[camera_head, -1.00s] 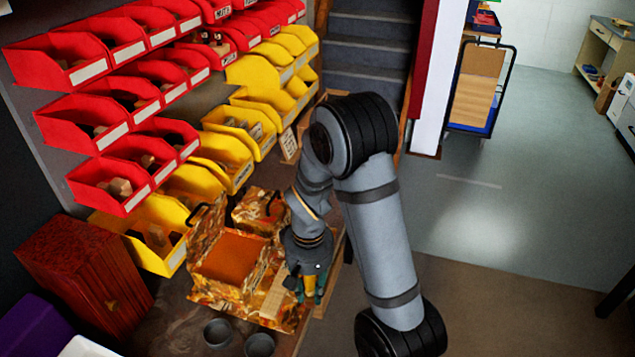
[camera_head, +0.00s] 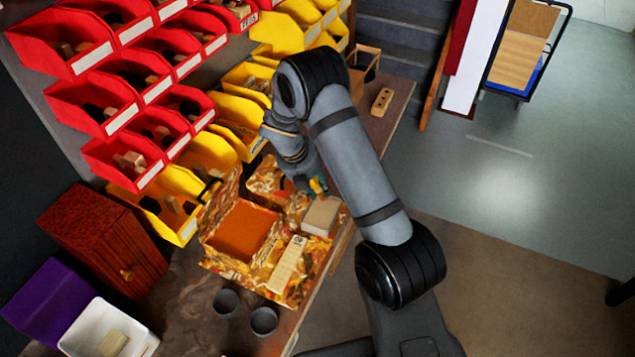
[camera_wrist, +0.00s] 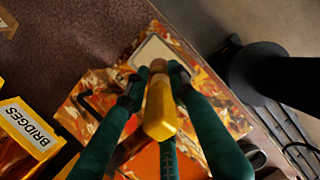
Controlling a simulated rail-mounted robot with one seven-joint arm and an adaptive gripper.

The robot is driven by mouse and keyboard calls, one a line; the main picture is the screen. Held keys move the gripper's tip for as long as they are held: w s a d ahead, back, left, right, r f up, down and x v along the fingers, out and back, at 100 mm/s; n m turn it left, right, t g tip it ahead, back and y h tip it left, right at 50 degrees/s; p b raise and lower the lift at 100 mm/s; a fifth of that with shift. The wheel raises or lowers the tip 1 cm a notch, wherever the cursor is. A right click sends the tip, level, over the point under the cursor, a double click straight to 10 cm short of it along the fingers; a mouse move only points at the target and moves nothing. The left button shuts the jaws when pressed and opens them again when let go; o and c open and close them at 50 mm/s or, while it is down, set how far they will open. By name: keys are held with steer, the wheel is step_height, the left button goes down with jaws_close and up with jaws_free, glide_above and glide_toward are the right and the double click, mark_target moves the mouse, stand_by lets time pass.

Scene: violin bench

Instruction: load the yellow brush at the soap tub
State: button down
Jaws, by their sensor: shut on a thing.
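The yellow brush (camera_head: 319,186) is between the green fingers of my gripper (camera_head: 315,184), at the far right of the patterned case in the head view. In the wrist view the brush (camera_wrist: 160,110) points away from me, and my gripper (camera_wrist: 155,78) is shut on it. Its tip is hidden or too small to make out. A white tub (camera_head: 75,341) with a beige block (camera_head: 113,343) inside stands at the lower left of the head view, far from my gripper. It may be the soap tub; I see no label on it.
A pale pad (camera_head: 321,215) lies just in front of my gripper. A labelled wooden strip (camera_head: 288,263) and an open patterned case (camera_head: 214,228) are on the bench. Two dark cups (camera_head: 225,302) (camera_head: 264,320), a purple box (camera_head: 48,300) and a wooden cabinet (camera_head: 105,240) stand nearer. Bins hang above.

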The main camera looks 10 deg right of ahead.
steer(key=shift+w+f+b, duration=0.1)
steer(key=shift+f+b, duration=0.3)
step_height(320, 180, down, 5)
steer(key=b, duration=0.5)
steer(key=shift+f, duration=0.15)
steer(key=shift+f+b, duration=0.5)
steer(key=shift+f, duration=0.1)
stand_by(1.8)
steer(key=shift+r, duration=0.1)
step_height(320, 180, up, 7)
steer(key=p, duration=0.7)
stand_by(0.6)
